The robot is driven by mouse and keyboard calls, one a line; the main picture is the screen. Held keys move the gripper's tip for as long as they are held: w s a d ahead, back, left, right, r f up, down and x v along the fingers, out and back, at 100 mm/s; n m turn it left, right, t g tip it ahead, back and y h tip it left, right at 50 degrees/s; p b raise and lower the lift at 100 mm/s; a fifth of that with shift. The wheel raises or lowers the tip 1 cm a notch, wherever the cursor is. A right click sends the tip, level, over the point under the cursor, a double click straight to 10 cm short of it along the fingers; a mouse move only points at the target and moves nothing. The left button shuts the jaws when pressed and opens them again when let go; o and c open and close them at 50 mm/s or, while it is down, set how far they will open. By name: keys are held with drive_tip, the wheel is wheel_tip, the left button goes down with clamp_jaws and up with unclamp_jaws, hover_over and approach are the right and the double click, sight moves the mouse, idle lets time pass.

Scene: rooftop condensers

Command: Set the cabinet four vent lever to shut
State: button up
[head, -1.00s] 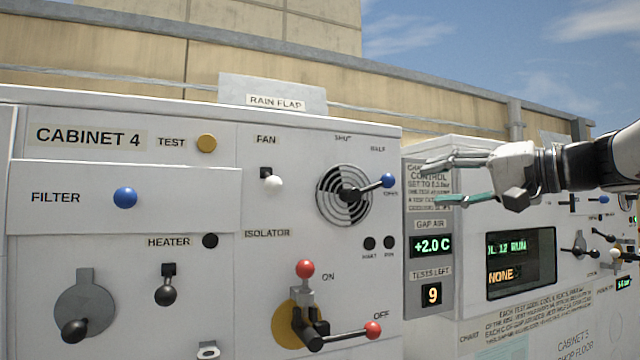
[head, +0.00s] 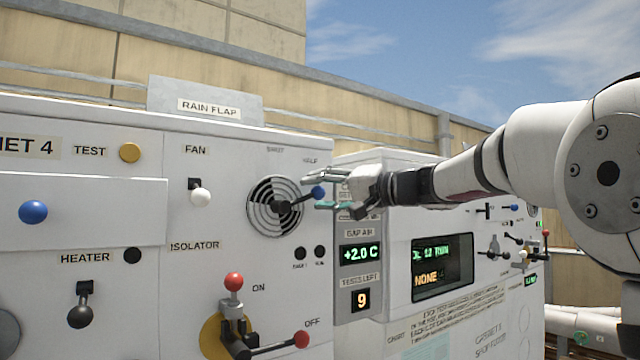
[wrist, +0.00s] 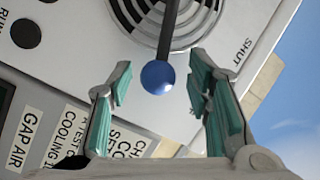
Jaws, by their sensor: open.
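The cabinet four vent lever has a dark arm and a blue ball knob (head: 318,192), mounted on a round slotted vent (head: 273,206). It points right and slightly up, between the half mark and the lower, partly covered mark. In the wrist view the blue knob (wrist: 158,77) lies between the tips of my open gripper (wrist: 158,88), touching neither finger. The shut label (wrist: 233,55) shows at the right there. In the head view my gripper (head: 322,190) reaches in from the right, its green-padded fingers around the knob.
An isolator with red knobs (head: 233,282) stands below the vent. A white-knobbed fan switch (head: 201,197) is to its left. The control panel with a +2.0 C display (head: 361,253) and a dark screen (head: 442,266) is close beneath my gripper.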

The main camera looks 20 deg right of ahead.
drive_tip(key=shift+w+a, duration=0.3)
drive_tip(key=shift+c, duration=0.6)
